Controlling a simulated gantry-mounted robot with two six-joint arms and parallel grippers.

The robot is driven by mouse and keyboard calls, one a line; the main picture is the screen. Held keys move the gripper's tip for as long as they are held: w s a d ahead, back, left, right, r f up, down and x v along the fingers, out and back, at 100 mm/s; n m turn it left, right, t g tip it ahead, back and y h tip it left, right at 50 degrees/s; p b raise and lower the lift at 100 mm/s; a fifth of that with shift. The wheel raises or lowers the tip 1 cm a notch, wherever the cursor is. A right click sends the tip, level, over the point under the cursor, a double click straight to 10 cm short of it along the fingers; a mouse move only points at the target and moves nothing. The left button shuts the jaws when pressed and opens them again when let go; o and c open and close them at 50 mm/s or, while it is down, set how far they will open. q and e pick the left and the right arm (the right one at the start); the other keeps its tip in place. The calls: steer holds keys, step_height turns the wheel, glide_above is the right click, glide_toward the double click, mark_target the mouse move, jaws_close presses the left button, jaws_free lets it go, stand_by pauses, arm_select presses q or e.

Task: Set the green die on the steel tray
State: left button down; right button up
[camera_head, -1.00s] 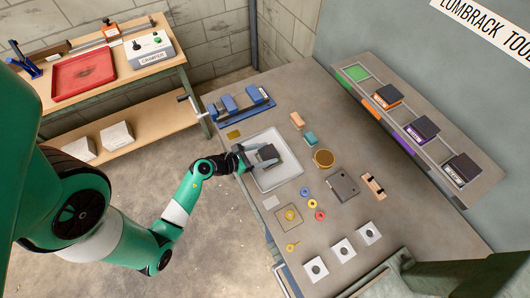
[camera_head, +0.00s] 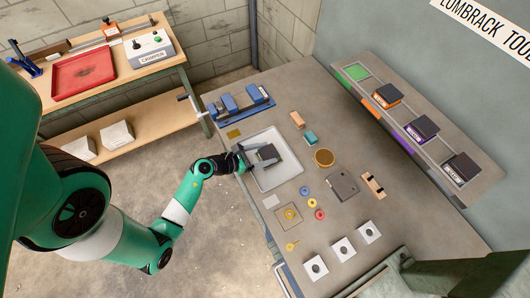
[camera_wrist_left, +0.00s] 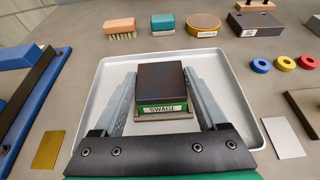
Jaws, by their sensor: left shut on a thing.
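The green die (camera_head: 267,153) is a dark block with a green front band and a white label reading SWAGE. It is upright over the steel tray (camera_head: 280,177), a pale shallow tray on the bench. In the left wrist view the die (camera_wrist_left: 163,82) appears low over the tray (camera_wrist_left: 230,105); contact underneath is hard to tell. My left gripper (camera_head: 262,154) is shut on the die, with one finger along each side; it also shows in the left wrist view (camera_wrist_left: 161,90). My right gripper is not in view.
A sloped rack (camera_head: 410,125) holds dark dies with orange and purple marks; its green slot (camera_head: 356,73) is empty. A blue fixture (camera_head: 240,103), brush (camera_head: 297,119), brass disc (camera_head: 324,157) and coloured rings (camera_head: 312,204) surround the tray. A red tray (camera_head: 84,74) stands on the left bench.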

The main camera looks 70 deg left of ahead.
arm_select(q)
steer(key=shift+f, duration=0.2)
stand_by(0.5)
stand_by(0.7)
steer(key=shift+c, duration=0.2)
jaws_free()
steer(key=shift+o, duration=0.2)
steer(key=shift+f, duration=0.15)
steer(key=p+v, duration=0.1)
steer(key=v, duration=1)
steer(key=shift+s+r+p, duration=0.25)
steer(key=shift+p, duration=0.15)
